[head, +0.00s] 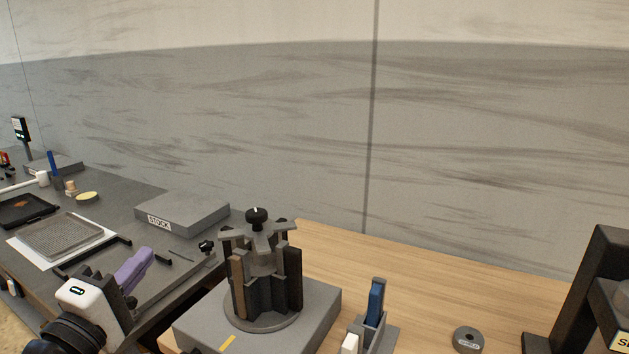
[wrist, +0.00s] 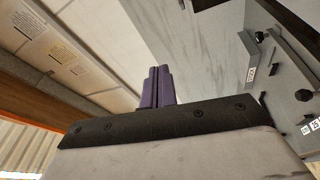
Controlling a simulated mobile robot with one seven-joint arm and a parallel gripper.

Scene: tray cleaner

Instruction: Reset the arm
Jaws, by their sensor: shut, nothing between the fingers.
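My gripper (head: 147,255) shows at the lower left of the head view, with purple fingers on a black and white wrist. It is in front of the dark workbench, with its fingers pointing up and to the right. In the wrist view its two purple fingers (wrist: 157,73) lie side by side, shut, with nothing between them. Much of my arm is outside the head view.
A dark rotary fixture (head: 261,265) on a grey base stands right of my gripper. A grey STOCK block (head: 183,211), a mesh tray (head: 65,235) and a black tray (head: 24,210) lie on the dark bench. The wooden bench (head: 430,275) has clear room at its back.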

